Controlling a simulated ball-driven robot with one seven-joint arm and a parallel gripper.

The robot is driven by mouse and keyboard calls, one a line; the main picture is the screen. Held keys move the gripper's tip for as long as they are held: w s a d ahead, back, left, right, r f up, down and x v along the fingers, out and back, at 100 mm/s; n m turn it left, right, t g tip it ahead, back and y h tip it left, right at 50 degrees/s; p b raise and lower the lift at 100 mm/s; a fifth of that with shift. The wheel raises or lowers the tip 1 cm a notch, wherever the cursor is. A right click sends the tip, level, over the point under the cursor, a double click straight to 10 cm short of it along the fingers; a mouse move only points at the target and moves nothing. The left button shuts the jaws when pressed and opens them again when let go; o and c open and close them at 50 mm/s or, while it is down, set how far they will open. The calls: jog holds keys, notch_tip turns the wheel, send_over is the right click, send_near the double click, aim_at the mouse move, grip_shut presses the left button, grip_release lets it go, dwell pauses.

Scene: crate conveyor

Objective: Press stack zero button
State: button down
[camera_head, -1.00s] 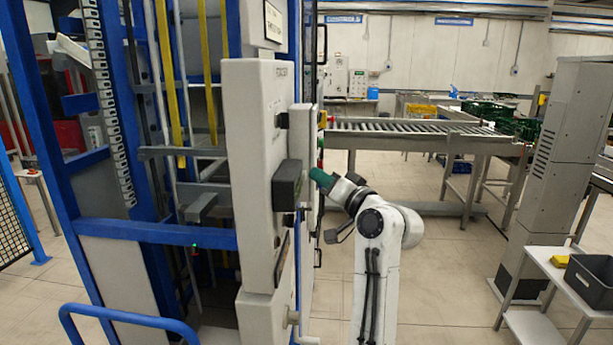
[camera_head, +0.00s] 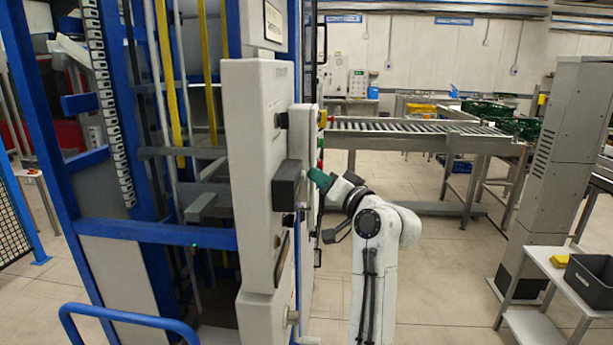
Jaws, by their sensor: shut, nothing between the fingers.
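A light grey control cabinet (camera_head: 250,140) stands at the machine's front, with a narrower grey box (camera_head: 304,118) on its right side. No label reading stack zero can be made out, and the face turned away from me is hidden. My gripper (camera_head: 319,178), at the end of my white arm, has a green part close against the box's right edge, below the buttons. Its fingertips are hidden behind the box edge, so contact with a button cannot be told. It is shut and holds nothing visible.
A blue machine frame (camera_head: 160,233) fills the left side. A roller conveyor (camera_head: 400,128) runs behind my arm. A grey column (camera_head: 565,150) and a small table with a dark bin (camera_head: 590,275) stand at the right. Floor between is free.

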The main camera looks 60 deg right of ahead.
jog(key=shift+s+d, duration=0.2)
jog(key=shift+s, duration=0.45)
jog(key=s, duration=0.1)
jog(key=s+d, duration=0.1)
jog(key=s, duration=0.1)
jog(key=s+d, duration=0.1)
jog(key=shift+s+p, duration=0.3)
jog(key=shift+s, duration=0.05)
dwell(0.8)
